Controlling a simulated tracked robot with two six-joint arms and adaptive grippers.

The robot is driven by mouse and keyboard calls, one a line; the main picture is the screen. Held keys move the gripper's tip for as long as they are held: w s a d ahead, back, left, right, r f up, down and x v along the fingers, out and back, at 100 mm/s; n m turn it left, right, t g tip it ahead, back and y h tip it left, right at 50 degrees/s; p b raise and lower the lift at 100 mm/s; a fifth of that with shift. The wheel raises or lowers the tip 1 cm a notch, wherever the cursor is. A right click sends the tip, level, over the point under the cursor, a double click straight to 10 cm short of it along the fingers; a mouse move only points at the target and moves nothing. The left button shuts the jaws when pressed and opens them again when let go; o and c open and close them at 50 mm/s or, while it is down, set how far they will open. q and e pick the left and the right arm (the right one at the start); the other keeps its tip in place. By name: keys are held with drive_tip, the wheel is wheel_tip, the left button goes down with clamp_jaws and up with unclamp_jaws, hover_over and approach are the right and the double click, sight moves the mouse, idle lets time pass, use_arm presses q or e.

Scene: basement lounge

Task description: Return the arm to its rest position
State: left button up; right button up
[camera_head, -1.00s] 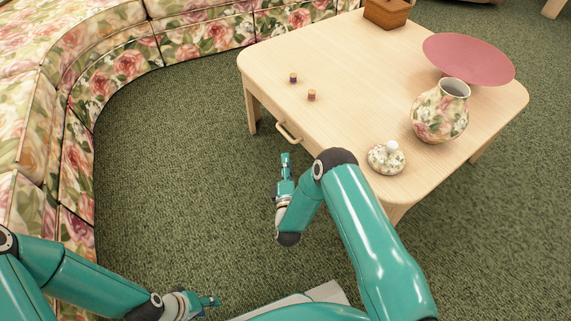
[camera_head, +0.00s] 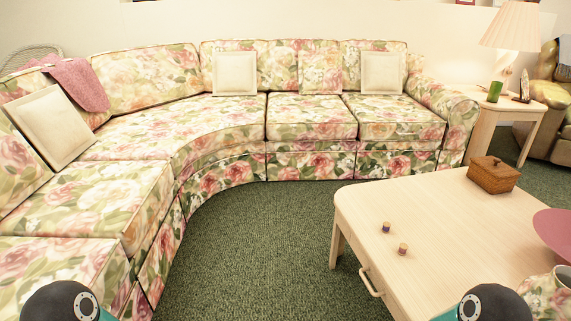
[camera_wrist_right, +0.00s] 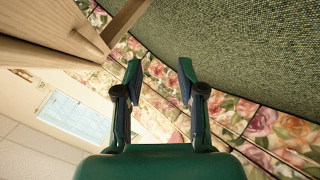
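In the head view only dark elbow joints of my arms show, my left arm (camera_head: 66,303) at the bottom left and my right arm (camera_head: 492,304) at the bottom right. Neither gripper is in that view. In the right wrist view my right gripper (camera_wrist_right: 160,70) is open, with two separated fingers and nothing between them. Beyond it are the green carpet, the floral sofa and pale wooden table parts at the upper left. My left gripper is hidden from both views.
A light wood table (camera_head: 430,225) stands at the right, bearing two small corks (camera_head: 394,238), a brown box (camera_head: 493,174), a pink bowl (camera_head: 556,233) and a floral vase (camera_head: 545,293). A curved floral sofa (camera_head: 310,118) runs behind and left. Green carpet (camera_head: 255,235) between is clear.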

drive_tip(key=s+a+f+m+g+y, duration=0.1)
drive_tip(key=s+a+f+m+g, duration=0.2)
drive_tip(key=s, duration=0.5)
drive_tip(key=s+a+m+g+y, duration=0.2)
drive_tip(key=s+m+g, duration=0.25)
drive_tip(key=s, duration=0.25)
drive_tip(key=s+a+f+m+g+y, duration=0.1)
drive_tip(key=s+a+f+m+g, duration=0.2)
drive_tip(key=s, duration=0.5)
wheel_tip(320, 180, up, 39)
drive_tip(key=m+p, duration=0.1)
drive_tip(key=p, duration=3.7)
drive_tip(key=shift+w, duration=0.15)
drive_tip(key=shift+d+f, duration=0.1)
drive_tip(key=shift+d+m, duration=0.1)
drive_tip(key=shift+m, duration=0.15)
